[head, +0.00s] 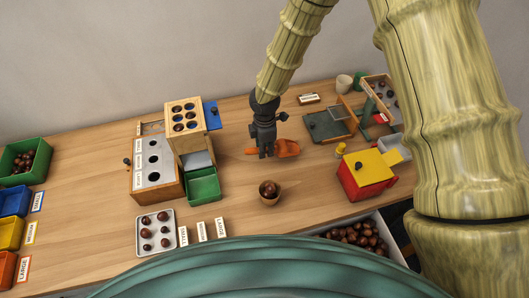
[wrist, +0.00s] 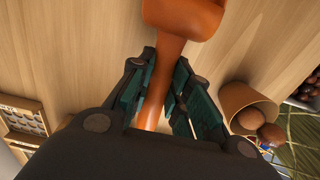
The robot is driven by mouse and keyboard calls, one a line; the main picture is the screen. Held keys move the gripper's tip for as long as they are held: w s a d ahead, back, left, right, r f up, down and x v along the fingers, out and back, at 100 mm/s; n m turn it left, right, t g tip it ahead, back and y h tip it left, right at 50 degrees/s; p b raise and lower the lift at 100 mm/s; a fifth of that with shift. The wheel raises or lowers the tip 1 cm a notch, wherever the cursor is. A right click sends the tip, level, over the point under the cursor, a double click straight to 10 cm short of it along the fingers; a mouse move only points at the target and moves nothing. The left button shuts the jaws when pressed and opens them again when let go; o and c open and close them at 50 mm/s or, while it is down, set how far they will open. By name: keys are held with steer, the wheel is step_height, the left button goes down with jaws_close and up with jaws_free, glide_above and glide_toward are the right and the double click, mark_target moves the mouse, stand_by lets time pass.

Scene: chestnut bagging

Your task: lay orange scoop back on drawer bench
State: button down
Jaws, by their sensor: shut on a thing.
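The orange scoop (head: 287,148) is in my gripper (head: 266,152), above or at the middle of the wooden bench (head: 245,220). In the wrist view the scoop's handle (wrist: 160,85) lies between the two dark green fingers of my gripper (wrist: 165,85), and its bowl (wrist: 185,15) points away from the palm. The gripper is shut on the handle. In the head view the bowl is to the right of the fingers and a short handle end shows to the left. I cannot tell whether the scoop touches the bench top.
A cone-shaped cup (head: 269,197) of chestnuts stands in front of the gripper. To the left are a wooden sorter (head: 184,125) and a green bin (head: 203,186). A red and yellow box (head: 366,175) is at the right. A dark green board (head: 327,125) lies behind.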

steer(key=shift+f, duration=1.55)
steer(key=shift+f, duration=0.15)
steer(key=c, duration=1.3)
jaws_free()
steer(key=shift+r+b, duration=0.8)
steer(key=shift+r, duration=5.4)
